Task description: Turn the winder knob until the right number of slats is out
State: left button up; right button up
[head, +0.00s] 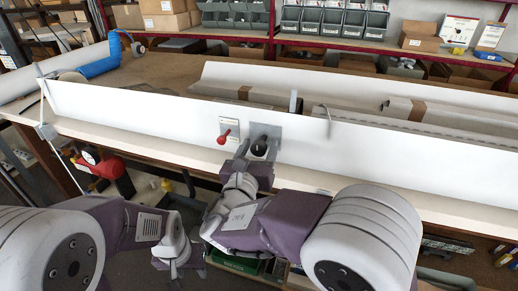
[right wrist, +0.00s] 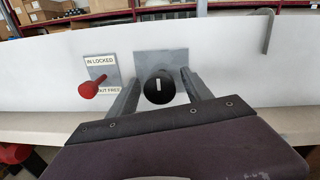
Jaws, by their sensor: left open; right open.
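The winder knob is black and round with a short upright white mark (right wrist: 158,88), on a grey square plate on a long white panel. In the head view the knob (head: 259,147) is partly behind my right gripper (head: 258,152). In the right wrist view my right gripper (right wrist: 160,88) is open, one finger on each side of the knob, with gaps visible between them. My left gripper (head: 176,264) is low at the left, away from the panel, and open. I cannot make out any slats coming out.
A red lever (right wrist: 90,89) sits left of the knob on a plate reading "IN LOCKED" above and a partly hidden "OUT FREE" below. A bent grey hook (right wrist: 268,30) stands at the panel's top right. The white panel (head: 400,155) runs along the bench; shelves with bins stand behind.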

grip_shut()
jog(key=shift+f+m+b, duration=0.25)
jog(key=shift+m+b, duration=0.35)
jog(key=shift+b, duration=0.35)
jog(key=m+b, duration=0.9)
jog(key=b, duration=0.2)
jog(key=shift+f+m+h, duration=0.15)
jog(key=shift+m+h, duration=0.15)
jog(key=shift+r+m+b, duration=0.2)
jog(key=shift+m+b, duration=1.2)
jog(key=shift+b, duration=0.15)
grip_release()
jog(key=shift+r, duration=0.1)
